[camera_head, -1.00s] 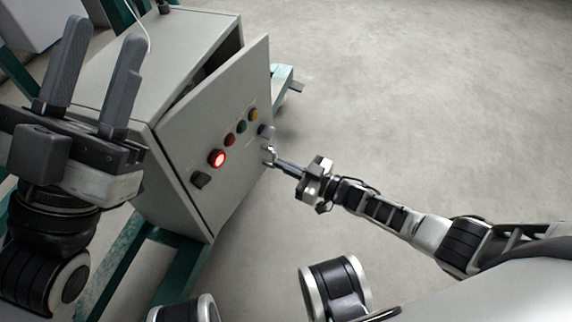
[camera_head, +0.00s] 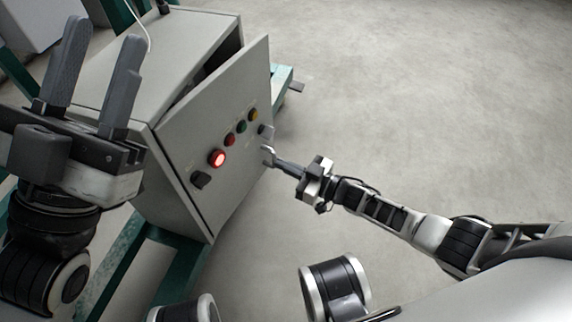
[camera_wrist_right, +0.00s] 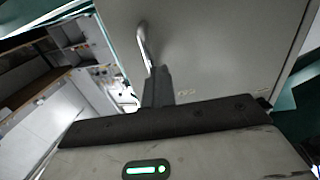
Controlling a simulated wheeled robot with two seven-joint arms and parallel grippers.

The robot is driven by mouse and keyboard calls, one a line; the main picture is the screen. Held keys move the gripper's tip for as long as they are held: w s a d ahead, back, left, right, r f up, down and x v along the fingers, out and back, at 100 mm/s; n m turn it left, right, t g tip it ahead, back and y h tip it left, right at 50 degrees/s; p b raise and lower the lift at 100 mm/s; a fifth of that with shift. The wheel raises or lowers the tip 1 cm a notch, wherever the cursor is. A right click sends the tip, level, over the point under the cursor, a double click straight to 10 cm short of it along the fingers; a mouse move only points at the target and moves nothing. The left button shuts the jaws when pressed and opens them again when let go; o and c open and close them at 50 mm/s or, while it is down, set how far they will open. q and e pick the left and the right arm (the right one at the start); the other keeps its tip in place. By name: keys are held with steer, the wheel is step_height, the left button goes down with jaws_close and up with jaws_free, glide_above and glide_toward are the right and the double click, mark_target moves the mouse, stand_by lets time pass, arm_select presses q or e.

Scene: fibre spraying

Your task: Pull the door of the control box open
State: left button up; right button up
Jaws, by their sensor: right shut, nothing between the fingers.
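The grey control box (camera_head: 140,60) stands at the left centre in the head view. Its door (camera_head: 232,100) is partly open, with a dark gap along the top edge. The door carries a curved metal handle (camera_head: 268,155) near its free edge; it also shows in the right wrist view (camera_wrist_right: 142,42). My right gripper (camera_head: 278,163) is shut with nothing between its fingers. Its fingertips are at the handle; whether they touch it is hard to tell. My left gripper (camera_head: 95,75) is open and empty, raised in the foreground left of the box.
A lit red button (camera_head: 217,159), smaller coloured buttons and black knobs sit on the door. A teal frame (camera_head: 172,262) carries the box. The grey floor (camera_head: 430,90) to the right is clear. Shelving (camera_wrist_right: 75,45) shows at the left in the right wrist view.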

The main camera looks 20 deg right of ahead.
steer(key=o, duration=0.3)
steer(key=shift+o, duration=0.2)
